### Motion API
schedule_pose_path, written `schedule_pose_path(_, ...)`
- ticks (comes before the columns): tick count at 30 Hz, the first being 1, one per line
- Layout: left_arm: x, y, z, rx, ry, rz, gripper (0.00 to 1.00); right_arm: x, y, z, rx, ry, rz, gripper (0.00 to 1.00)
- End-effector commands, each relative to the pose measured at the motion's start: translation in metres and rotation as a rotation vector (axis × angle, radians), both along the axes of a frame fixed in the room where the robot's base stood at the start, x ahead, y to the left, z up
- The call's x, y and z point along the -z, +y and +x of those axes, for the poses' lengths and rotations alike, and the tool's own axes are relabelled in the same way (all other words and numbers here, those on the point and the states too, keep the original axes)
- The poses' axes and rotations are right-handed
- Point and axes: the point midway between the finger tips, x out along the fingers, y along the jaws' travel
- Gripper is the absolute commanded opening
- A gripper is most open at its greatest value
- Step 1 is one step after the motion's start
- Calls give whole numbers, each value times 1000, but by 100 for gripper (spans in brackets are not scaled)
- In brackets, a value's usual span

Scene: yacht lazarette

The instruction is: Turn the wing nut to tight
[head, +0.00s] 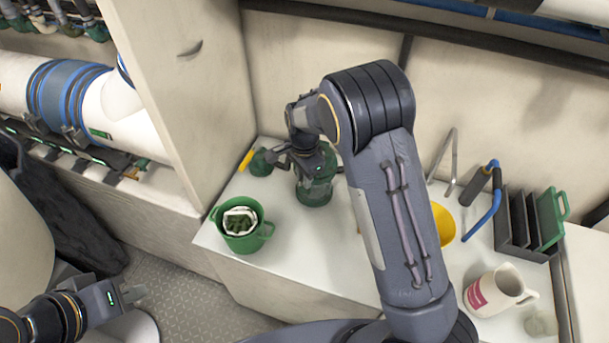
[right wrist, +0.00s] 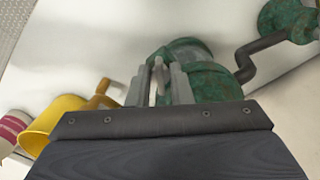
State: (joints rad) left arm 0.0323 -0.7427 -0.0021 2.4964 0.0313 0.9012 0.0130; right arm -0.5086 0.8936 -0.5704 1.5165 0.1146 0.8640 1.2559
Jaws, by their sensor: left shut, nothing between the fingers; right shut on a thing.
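A green mottled device (head: 316,187) stands on the white counter near the back wall; it also shows in the right wrist view (right wrist: 215,85), with a dark crank arm (right wrist: 262,45) running to a round green part (right wrist: 287,17). My right gripper (right wrist: 160,85) is at this device, its grey fingers shut on a thin pale piece (right wrist: 157,72), seemingly the wing nut. The fingers hide most of it, and I cannot tell how tight it is. My left gripper (head: 135,294) is shut and empty at the lower left, over the floor, away from the counter.
A green bucket (head: 240,240) with pale cloth stands at the counter's front left. To the right are a yellow cup (head: 443,225), a blue-handled tool (head: 483,215), a dark rack (head: 515,235) and a white-and-pink jug (head: 497,290). My right arm crosses above the counter.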

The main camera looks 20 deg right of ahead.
Motion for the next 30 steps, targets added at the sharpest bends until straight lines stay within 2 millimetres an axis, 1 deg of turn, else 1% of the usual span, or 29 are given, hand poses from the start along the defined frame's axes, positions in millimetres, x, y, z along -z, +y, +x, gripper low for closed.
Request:
schedule_pose_path(6,-4,0,0,0,0,0,0,-1,0,1,148,-1,-1,0)
schedule_pose_path(12,-6,0,0,0,0,0,0,-1,0,2,237,-2,0,0)
schedule_pose_path(19,-6,0,0,0,0,0,0,-1,0,2,281,-3,0,0)
schedule_pose_path(30,-6,0,0,0,0,0,0,-1,0,2,287,-3,0,0)
